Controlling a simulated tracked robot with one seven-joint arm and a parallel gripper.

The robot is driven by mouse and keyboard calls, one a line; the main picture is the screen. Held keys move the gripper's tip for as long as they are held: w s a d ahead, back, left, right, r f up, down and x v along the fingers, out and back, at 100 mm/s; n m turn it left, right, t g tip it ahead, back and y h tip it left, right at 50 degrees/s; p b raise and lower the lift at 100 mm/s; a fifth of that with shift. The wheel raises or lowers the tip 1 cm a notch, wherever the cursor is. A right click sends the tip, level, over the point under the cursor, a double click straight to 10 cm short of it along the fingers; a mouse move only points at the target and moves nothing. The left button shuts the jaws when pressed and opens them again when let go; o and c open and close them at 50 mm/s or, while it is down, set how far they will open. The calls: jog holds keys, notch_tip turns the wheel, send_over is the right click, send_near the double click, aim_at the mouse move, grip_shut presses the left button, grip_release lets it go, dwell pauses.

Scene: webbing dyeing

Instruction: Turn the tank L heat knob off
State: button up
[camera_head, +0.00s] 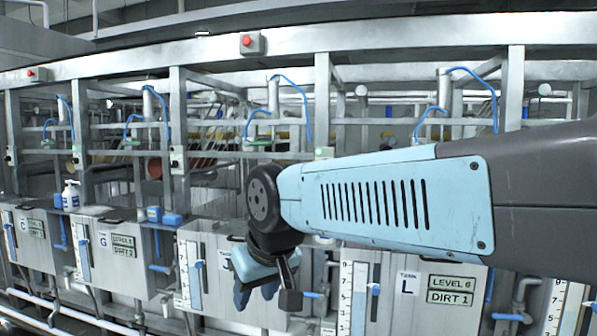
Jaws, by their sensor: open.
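Tank L (412,314) stands at the lower right, a grey metal box with an "L" label, a numbered level gauge (360,298) and a plate (452,291) reading "LEVEL 6" and "DIRT 1". I cannot make out its heat knob; my arm crosses in front of the tank's upper area and may hide it. My gripper (267,291) hangs left of tank L, pointing down, in front of the neighbouring tank. It is open, and I see nothing held in it.
Tanks G (88,238) and C (28,250) stand further left. A metal frame (180,110) with upright posts and blue hoses runs above the tanks. A white pump bottle (71,196) stands at the left. Pipes (70,310) run low in front there.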

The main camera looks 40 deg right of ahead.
jog(key=shift+o, duration=0.2)
jog(key=shift+d, duration=0.2)
jog(key=shift+o, duration=0.9)
jog(key=shift+w+d+r, duration=0.1)
jog(key=shift+w, duration=0.1)
jog(key=shift+o, duration=1.3)
jog(key=w+d+r+m+t, duration=0.1)
jog(key=w+r, duration=0.1)
jog(key=w, duration=0.3)
jog(key=w+d+r+m+t, duration=0.1)
jog(key=w, duration=0.4)
jog(key=shift+d+r, duration=0.35)
jog(key=shift+d, duration=0.05)
jog(key=w+d+r+m+t+h, duration=0.2)
jog(key=w+d+r+m+t, duration=0.15)
jog(key=w+d, duration=0.8)
jog(key=w+d+r+m+h, duration=0.1)
jog(key=w+d+m+h, duration=0.1)
jog(key=w+d, duration=0.6)
jog(key=w+d+r+m+t+h, duration=0.1)
jog(key=w+d+h, duration=0.4)
jog(key=d, duration=1.3)
jog(key=w+d+r+m+h, duration=0.1)
jog(key=w+d+m+h, duration=0.2)
jog(key=w+d, duration=0.9)
jog(key=shift+w+d+r+t+h, duration=0.2)
jog(key=shift+d+t+h, duration=0.2)
jog(key=shift+d, duration=0.15)
jog(key=shift+c, duration=0.4)
